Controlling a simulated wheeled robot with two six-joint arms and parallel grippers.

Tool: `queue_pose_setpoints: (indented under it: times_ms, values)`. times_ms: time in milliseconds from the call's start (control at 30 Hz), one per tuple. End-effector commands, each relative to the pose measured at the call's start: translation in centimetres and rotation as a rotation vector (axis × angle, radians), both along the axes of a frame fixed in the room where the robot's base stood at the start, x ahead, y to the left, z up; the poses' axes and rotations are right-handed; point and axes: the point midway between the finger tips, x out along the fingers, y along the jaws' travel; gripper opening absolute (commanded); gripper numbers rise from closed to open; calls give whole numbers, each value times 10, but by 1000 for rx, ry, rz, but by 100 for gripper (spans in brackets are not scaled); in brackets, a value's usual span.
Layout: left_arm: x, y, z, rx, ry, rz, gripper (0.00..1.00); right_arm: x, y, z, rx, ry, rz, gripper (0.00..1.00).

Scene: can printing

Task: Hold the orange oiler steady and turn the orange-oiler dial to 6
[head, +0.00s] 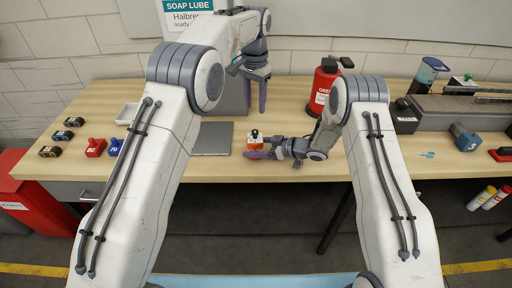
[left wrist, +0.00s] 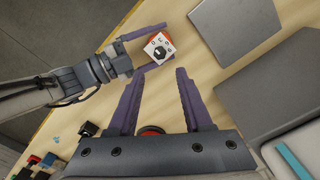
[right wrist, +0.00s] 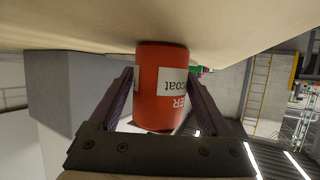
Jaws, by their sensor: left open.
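The orange oiler (head: 255,146) stands upright near the table's front edge, with a white top and dark dial. In the left wrist view the oiler (left wrist: 158,46) shows marks around its black dial; I cannot read the setting. My right gripper (head: 262,151) lies low, with a finger on each side of the body and apparently touching it. In the right wrist view the oiler's red-orange body (right wrist: 163,88) fills the space between the fingers, its label upside down. My left gripper (head: 256,97) is open and empty, pointing down above and behind the oiler.
A dark grey plate (head: 211,139) lies left of the oiler. A red container (head: 322,88) stands behind my right arm. Red (head: 95,147) and blue (head: 115,146) items and several small dark items are at the left. A machine with a conveyor (head: 460,108) is at the right.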

Motion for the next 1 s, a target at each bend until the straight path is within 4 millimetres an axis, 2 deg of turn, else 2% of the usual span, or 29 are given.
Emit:
queue_pose_setpoints:
  times_ms: [33,100,167,200,233,367,467,600,700,867,1000]
  values:
    - [0,0,0,0,0,0,50,0,0,0,0,0,0,58]
    - [0,0,0,0,0,0,50,0,0,0,0,0,0,31]
    - [0,0,0,0,0,0,50,0,0,0,0,0,0,8]
    - [0,0,0,0,0,0,50,0,0,0,0,0,0,0]
    - [0,0,0,0,0,0,60,0,0,0,0,0,0,0]
    - [-4,3,-10,-22,38,39,60,0,0,0,0,0,0,0]
    - [-14,11,-32,-80,132,148,60,0,0,0,0,0,0,0]
    - [-38,23,-72,-225,372,431,60,0,0,0,1,0,0,0]
    - [-53,30,-94,-347,581,685,60,0,0,0,1,-1,-1,0]
    - [-61,42,-111,-547,924,1090,60,0,0,1,1,-1,-1,0]
    - [-51,63,-116,-722,1212,1403,60,0,0,1,1,0,0,0]
